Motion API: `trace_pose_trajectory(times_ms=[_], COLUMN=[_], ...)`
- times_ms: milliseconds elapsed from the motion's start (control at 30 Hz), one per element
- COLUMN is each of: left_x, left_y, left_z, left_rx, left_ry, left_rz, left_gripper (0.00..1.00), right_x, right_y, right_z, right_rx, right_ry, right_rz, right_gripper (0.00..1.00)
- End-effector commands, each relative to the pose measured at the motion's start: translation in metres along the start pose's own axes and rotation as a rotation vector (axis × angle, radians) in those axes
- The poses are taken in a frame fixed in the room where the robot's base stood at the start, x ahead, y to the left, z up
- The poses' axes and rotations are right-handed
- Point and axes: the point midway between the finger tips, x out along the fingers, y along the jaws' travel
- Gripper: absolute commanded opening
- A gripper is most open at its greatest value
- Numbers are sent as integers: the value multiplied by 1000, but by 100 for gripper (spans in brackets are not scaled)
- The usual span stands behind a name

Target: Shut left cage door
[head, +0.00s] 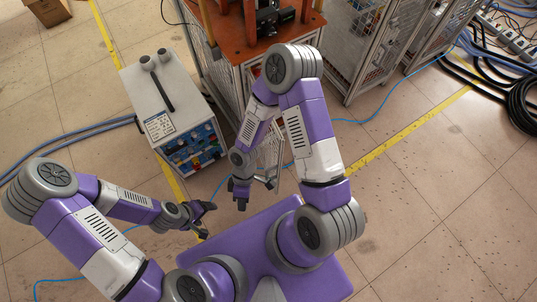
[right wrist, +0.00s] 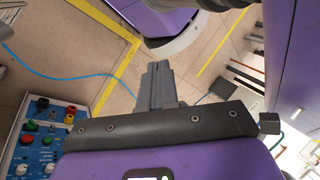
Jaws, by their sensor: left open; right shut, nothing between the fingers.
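The wire-mesh cage (head: 357,50) stands at the top centre right, with metal-framed mesh panels. A narrow pale-framed mesh panel (head: 270,155), which may be the left cage door, shows partly behind my right arm below the orange-topped stand; how far open it is I cannot tell. My right gripper (head: 240,203) points down just left of this panel, shut and empty. Its closed fingers also show in the right wrist view (right wrist: 158,72). Whether it touches the panel is unclear. My left gripper (head: 207,221) is open and empty, lower left of the right one, apart from the panel.
A white-topped control box (head: 160,95) with coloured knobs stands left of the stand (head: 245,35); its panel shows in the right wrist view (right wrist: 38,135). A blue cable (head: 370,120) crosses the floor. Black hoses (head: 520,105) lie far right. Floor at lower right is clear.

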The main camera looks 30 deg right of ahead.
Motion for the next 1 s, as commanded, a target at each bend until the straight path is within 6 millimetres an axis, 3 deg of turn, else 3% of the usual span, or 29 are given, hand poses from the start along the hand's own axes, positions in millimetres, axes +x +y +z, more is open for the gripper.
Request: trace_pose_trajectory(times_ms=[33, 200, 400, 600, 700, 867, 1000], left_x=[4, 11, 18, 22, 23, 28, 38], left_y=[-2, -4, -7, -8, -9, -11, -14], left_z=[0, 0, -1, -1, -1, -1, -2], left_rx=[0, 0, 0, 0, 0, 0, 0], left_ry=[0, 0, 0, 0, 0, 0, 0], left_rz=[0, 0, 0, 0, 0, 0, 0], left_gripper=[75, 75, 75, 75, 75, 75, 75], right_x=[-2, -28, -87, -136, -146, -144, -133], right_y=[-3, 3, 28, 38, 40, 50, 66], right_z=[-1, 8, -1, -20, -24, -15, 3], right_rx=[-203, -837, -1358, -1563, -1590, -1598, -1595], right_ry=[-90, -454, -918, -1234, -1302, -1325, -1322], right_rz=[-11, -60, -132, -199, -218, -230, -231], right_gripper=[0, 0, 0, 0, 0, 0, 0])
